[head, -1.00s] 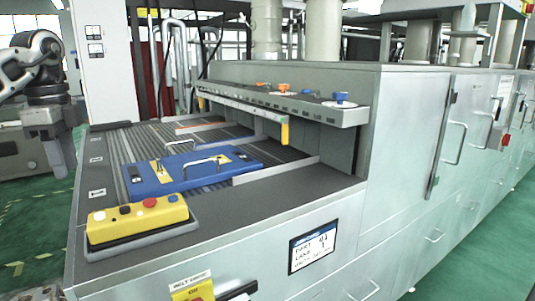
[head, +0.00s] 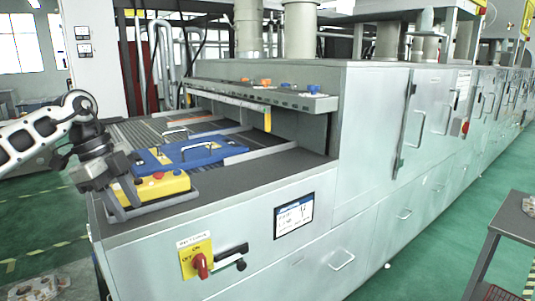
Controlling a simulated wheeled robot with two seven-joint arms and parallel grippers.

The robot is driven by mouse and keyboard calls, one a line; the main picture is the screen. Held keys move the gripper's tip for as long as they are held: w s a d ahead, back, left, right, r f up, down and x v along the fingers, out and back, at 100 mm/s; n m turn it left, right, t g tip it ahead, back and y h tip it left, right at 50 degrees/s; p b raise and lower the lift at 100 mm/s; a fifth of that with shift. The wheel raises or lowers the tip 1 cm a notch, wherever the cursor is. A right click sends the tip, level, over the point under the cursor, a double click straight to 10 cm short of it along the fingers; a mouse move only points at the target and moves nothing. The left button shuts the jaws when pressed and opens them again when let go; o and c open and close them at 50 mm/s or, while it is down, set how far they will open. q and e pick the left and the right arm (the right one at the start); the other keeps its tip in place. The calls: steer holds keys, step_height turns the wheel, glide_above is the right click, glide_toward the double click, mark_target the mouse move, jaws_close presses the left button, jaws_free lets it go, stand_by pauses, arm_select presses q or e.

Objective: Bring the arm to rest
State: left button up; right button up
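My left arm comes in from the left edge in the head view. Its gripper (head: 122,199) is at the near left corner of the grey machine (head: 262,190), in front of the yellow control box (head: 165,187). The gripper covers part of the box's left end, and I cannot tell whether it touches it. Its fingers are small and merge with the box's grey base, so their opening is unclear. I see nothing held in it. My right gripper is not in view.
A red rotary switch (head: 201,265) and a display (head: 294,215) are on the front. A dark table (head: 513,222) stands at right. Green floor between is free.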

arm_select(q)
steer(key=s+d+f+m+t+h, duration=0.15)
steer(key=d+f+h, duration=0.3)
steer(key=d, duration=0.55)
steer(key=s+d+f+t+h, duration=0.1)
steer(key=s+d+f+h, duration=0.2)
steer(key=d+h, duration=0.5)
steer(key=s+d+f+m+t+h, duration=0.1)
steer(key=s+d+f+h, duration=0.2)
steer(key=d, duration=0.9)
steer(key=s+a+f+n+t+y, duration=0.3)
steer(key=a+f+n+t+y, duration=0.4)
steer(key=f+n+t+y, duration=0.6)
steer(key=s+a+f+n+g+y, duration=0.1)
steer(key=s+a+f+n+g, duration=0.2)
steer(key=s+f, duration=0.3)
steer(key=s+a+f+n+g+y, duration=0.2)
steer(key=s+a+f+n+g, duration=0.1)
steer(key=s+f, duration=0.4)
steer(key=shift+s+a+f+g, duration=0.2)
steer(key=shift+s+a+g, duration=0.25)
steer(key=shift+s+a, duration=0.5)
steer(key=shift+w+y, duration=0.15)
steer(key=shift+y, duration=0.1)
